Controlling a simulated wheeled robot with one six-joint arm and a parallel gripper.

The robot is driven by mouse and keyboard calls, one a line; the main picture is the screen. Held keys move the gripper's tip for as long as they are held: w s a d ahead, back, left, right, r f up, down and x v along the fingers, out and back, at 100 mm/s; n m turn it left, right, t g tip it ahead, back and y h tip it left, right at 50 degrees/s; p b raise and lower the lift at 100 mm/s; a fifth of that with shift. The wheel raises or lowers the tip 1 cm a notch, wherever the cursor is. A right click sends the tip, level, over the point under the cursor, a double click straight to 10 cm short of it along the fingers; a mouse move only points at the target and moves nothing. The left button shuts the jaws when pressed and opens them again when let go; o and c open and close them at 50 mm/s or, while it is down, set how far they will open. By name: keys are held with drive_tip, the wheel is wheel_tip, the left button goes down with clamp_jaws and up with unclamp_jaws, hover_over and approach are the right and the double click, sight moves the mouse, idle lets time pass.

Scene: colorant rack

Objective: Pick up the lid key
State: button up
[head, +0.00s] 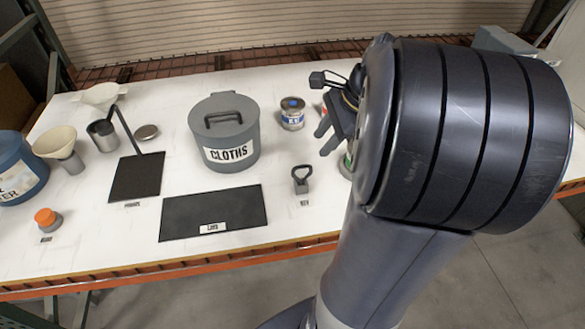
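The lid key (301,181) is a small grey tool with a dark loop handle on a grey block. It stands on the white table in front of a small label reading "KEY". My gripper (325,134) shows only in part, above the table to the upper right of the key, with dark fingers pointing down and left. My large arm link hides the rest of it. Whether the fingers are apart or closed cannot be made out. It is not touching the key.
A grey "CLOTHS" bin (224,134) stands left of the key, and a small can (292,114) behind it. A black mat (190,216) lies to the left. Another can (346,165) is partly hidden by my arm. The table's front edge (170,266) is near the key.

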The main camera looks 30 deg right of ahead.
sight(307, 167)
drive_tip(key=x, duration=0.9)
drive_tip(key=shift+w+d+p, duration=0.1)
drive_tip(key=shift+p, duration=0.25)
drive_tip(key=shift+c, duration=0.3)
clamp_jaws()
